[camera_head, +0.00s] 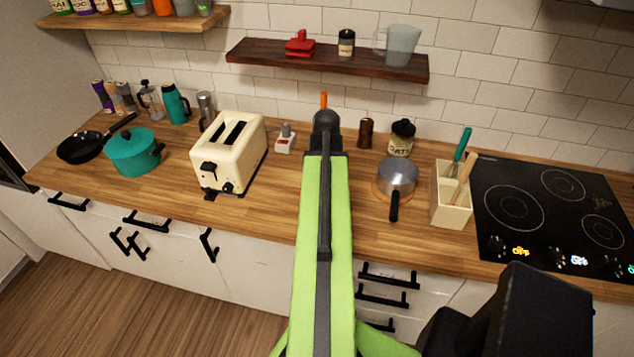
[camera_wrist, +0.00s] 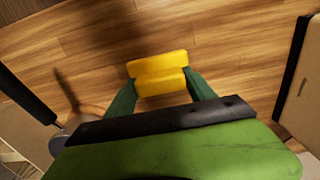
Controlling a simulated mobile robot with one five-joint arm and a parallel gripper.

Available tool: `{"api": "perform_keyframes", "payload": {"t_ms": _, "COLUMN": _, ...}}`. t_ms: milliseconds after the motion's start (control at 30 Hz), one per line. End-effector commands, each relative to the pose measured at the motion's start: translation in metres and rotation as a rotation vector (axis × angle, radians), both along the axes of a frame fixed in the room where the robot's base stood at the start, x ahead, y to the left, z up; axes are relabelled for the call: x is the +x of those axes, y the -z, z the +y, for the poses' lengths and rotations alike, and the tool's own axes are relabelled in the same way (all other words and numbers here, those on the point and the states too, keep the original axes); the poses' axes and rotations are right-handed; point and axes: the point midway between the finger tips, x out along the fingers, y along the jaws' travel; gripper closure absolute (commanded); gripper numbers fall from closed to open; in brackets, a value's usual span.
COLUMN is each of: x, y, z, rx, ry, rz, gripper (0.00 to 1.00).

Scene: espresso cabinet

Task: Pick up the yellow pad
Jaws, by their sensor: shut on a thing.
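The yellow pad (camera_wrist: 156,66) is a small yellow block in the middle of the wrist view, with a groove or step across it. My gripper (camera_wrist: 160,80) is shut on it, with one dark green finger at each side. The pad appears held above a wooden surface, but its exact height cannot be told. In the head view my green arm reaches forward over the counter and hides the fingers and the pad.
The counter (camera_head: 275,205) holds a cream toaster (camera_head: 226,155) left of my arm. A saucepan (camera_head: 398,178), a utensil box (camera_head: 450,212) and a black stovetop (camera_head: 545,210) stand to its right. A dark wooden shelf (camera_head: 275,59) is on the wall above.

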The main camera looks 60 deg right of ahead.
Motion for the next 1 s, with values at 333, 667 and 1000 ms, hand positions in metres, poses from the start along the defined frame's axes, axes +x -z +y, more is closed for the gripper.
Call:
{"api": "perform_keyframes", "payload": {"t_ms": 333, "x": -0.073, "y": -0.048, "z": -0.005, "rx": 0.0, "ry": 0.002, "rz": 0.0, "gripper": 0.84}}
{"api": "perform_keyframes", "payload": {"t_ms": 667, "x": -0.087, "y": -0.053, "z": -0.007, "rx": 0.0, "ry": -0.001, "rz": 0.0, "gripper": 0.84}}
{"api": "perform_keyframes", "payload": {"t_ms": 1000, "x": -0.087, "y": -0.093, "z": -0.007, "rx": 0.0, "ry": -0.001, "rz": 0.0, "gripper": 0.84}}
